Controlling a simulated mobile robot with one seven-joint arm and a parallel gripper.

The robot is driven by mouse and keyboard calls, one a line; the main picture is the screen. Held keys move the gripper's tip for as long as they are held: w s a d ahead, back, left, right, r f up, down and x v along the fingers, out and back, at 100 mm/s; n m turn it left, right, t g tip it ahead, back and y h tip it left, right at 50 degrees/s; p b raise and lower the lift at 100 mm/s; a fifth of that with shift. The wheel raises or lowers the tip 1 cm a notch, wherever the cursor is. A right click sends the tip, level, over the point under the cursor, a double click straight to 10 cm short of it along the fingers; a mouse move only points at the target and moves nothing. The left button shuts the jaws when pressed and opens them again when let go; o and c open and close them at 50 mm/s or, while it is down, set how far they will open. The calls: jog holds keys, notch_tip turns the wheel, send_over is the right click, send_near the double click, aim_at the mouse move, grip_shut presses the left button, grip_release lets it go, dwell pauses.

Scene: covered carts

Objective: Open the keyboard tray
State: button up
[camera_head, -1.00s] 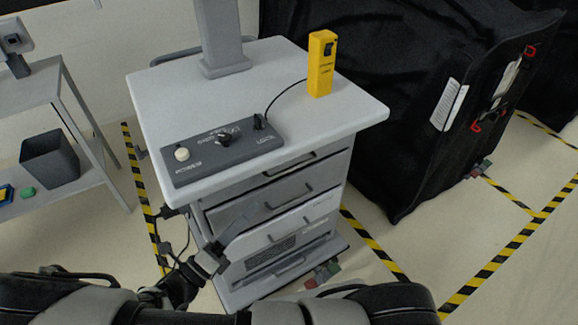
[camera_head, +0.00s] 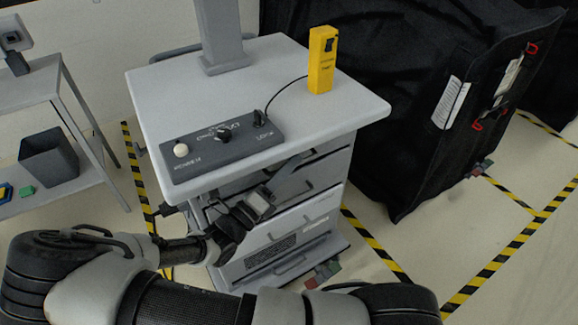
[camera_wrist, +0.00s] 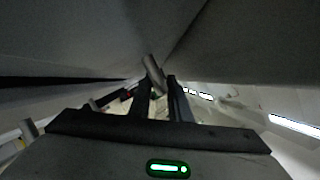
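The grey cart (camera_head: 340,115) stands in front of me with a column of drawers under its white top. The keyboard tray looks to be the slim top front (camera_head: 325,150) just under that top; my arm hides part of it. My gripper (camera_head: 298,160) reaches up and right to this top front, near its handle. In the wrist view, the two dark fingers (camera_wrist: 161,88) stand apart with a gap between them. A light grey bar (camera_wrist: 153,70), which looks like the handle, lies at the fingertips. I cannot tell whether they touch it. The tray looks shut.
A dark control box (camera_head: 222,150) and a yellow device (camera_head: 322,60) on a cable sit on the cart top. Lower drawers (camera_head: 310,210) are shut. A black-covered cart (camera_head: 400,130) stands at right, a shelf with a bin (camera_head: 48,158) at left. Striped tape marks the floor.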

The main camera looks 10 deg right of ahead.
jog(key=shift+c, duration=0.3)
grip_shut()
